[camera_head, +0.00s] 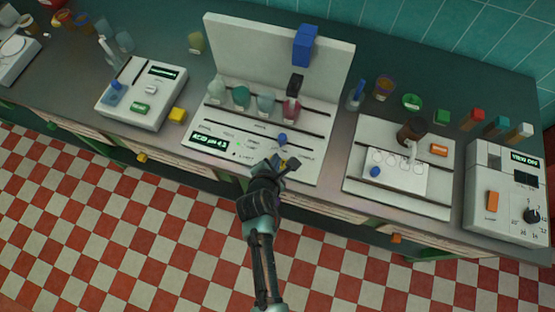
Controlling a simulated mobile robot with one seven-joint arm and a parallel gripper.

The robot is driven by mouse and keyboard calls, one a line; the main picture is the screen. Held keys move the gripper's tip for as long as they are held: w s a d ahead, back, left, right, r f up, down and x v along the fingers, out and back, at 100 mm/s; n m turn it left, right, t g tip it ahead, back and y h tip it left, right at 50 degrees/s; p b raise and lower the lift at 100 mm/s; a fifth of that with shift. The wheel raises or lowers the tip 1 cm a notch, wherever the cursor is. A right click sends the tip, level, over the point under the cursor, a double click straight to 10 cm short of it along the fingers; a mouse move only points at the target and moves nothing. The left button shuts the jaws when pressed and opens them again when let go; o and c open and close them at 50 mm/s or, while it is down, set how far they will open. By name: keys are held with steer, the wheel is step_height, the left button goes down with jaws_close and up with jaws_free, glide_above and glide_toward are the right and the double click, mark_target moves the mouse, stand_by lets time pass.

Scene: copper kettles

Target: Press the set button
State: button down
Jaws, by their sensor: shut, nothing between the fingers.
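My gripper (289,163) is shut and empty. It is over the front edge of the white central instrument (222,165), near its control panel. The panel has a lit green display (209,142) that seems to read "ACID pH 4.1", small dark labels and a blue knob (282,138) just above my gripper. The labels are too small to tell which control is the set button, and my gripper covers part of the panel's front. I cannot tell whether the gripper touches the panel.
Several flasks (241,97) stand in the instrument's rack.

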steer(key=shift+f+b, duration=0.3)
steer(key=shift+f, duration=0.2)
stand_by(0.4)
steer(key=shift+r, duration=0.15)
steer(key=shift+r+p, duration=0.8)
steer(key=shift+p, duration=0.2)
step_height(320, 180, up, 5)
steer(key=p, duration=0.5)
stand_by(0.7)
